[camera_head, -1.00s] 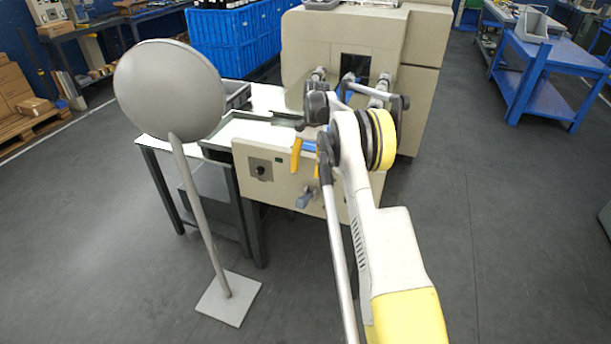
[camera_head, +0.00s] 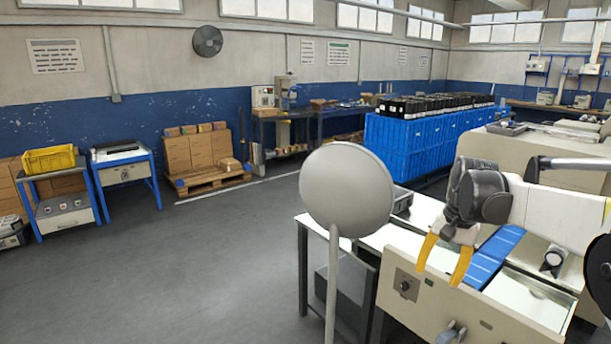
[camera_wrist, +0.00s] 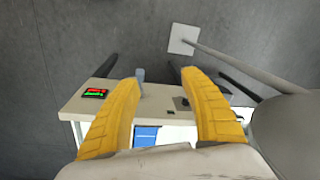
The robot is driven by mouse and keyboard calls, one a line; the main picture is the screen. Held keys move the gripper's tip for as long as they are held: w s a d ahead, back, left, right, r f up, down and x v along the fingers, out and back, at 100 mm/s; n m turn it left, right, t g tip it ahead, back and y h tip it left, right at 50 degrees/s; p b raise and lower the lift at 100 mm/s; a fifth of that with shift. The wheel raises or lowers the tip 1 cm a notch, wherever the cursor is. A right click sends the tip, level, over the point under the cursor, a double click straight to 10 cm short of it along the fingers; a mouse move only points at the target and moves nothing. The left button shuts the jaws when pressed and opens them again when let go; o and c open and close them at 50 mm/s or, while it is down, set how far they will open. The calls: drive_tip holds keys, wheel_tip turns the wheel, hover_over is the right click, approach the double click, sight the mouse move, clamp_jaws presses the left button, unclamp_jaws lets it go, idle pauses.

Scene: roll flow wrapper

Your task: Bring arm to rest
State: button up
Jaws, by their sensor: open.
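My gripper (camera_head: 447,257) has two yellow fingers. It is at the right of the head view, in front of and above the machine's worktop, with its fingers pointing down. In the wrist view my gripper (camera_wrist: 160,108) shows its fingers spread wide with nothing between them. My arm comes in from the right edge of the head view. The beige machine front (camera_head: 450,310) with a knob and a lever lies below the gripper. The wrist view shows this front panel (camera_wrist: 160,104) beyond the fingers, with a small lit display (camera_wrist: 95,93).
A grey round disc on a pole (camera_head: 347,190) stands just left of the gripper; it also shows at the wrist view's right (camera_wrist: 285,133). A blue strip (camera_head: 495,256) lies on the worktop behind. Blue crates (camera_head: 400,150) stand farther back. The floor at left (camera_head: 200,265) is clear.

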drive_tip(key=s+a+f+n+t, duration=0.1)
drive_tip(key=s+a+n+t, duration=0.2)
drive_tip(key=s, duration=0.9)
drive_tip(key=s+a+n+t, duration=0.3)
drive_tip(key=s+a, duration=0.6)
drive_tip(key=s, duration=0.3)
drive_tip(key=shift+f+h, duration=0.35)
drive_tip(key=shift+h, duration=0.05)
drive_tip(key=shift+d, duration=0.1)
drive_tip(key=shift+c, duration=0.2)
